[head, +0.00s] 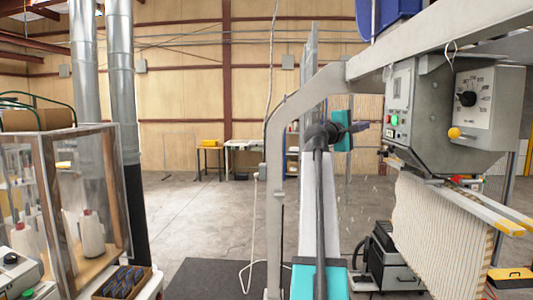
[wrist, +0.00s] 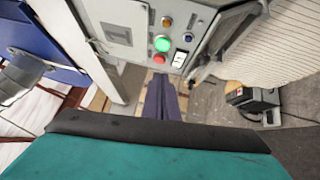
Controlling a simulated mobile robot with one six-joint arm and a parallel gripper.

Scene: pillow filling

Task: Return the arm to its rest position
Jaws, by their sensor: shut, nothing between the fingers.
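My gripper (head: 362,126) points right in the head view, level with the button panel of the filling machine (head: 398,100) and left of it. Its dark purple fingers also show in the wrist view (wrist: 162,98), shut and empty. My teal and dark arm (head: 319,200) stands upright below and left of it. The panel carries a green lit button (wrist: 162,44), a red button (wrist: 158,58) and a white switch (wrist: 179,58). In the wrist view the fingertips appear just below these buttons; whether they touch anything cannot be told.
A striped fabric sheet (head: 440,240) hangs below the machine. A grey frame post (head: 274,200) stands left of my arm. A black and grey floor unit (head: 385,262) sits at lower right. A clear-sided cabinet (head: 95,180) is at left. Open concrete floor lies behind.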

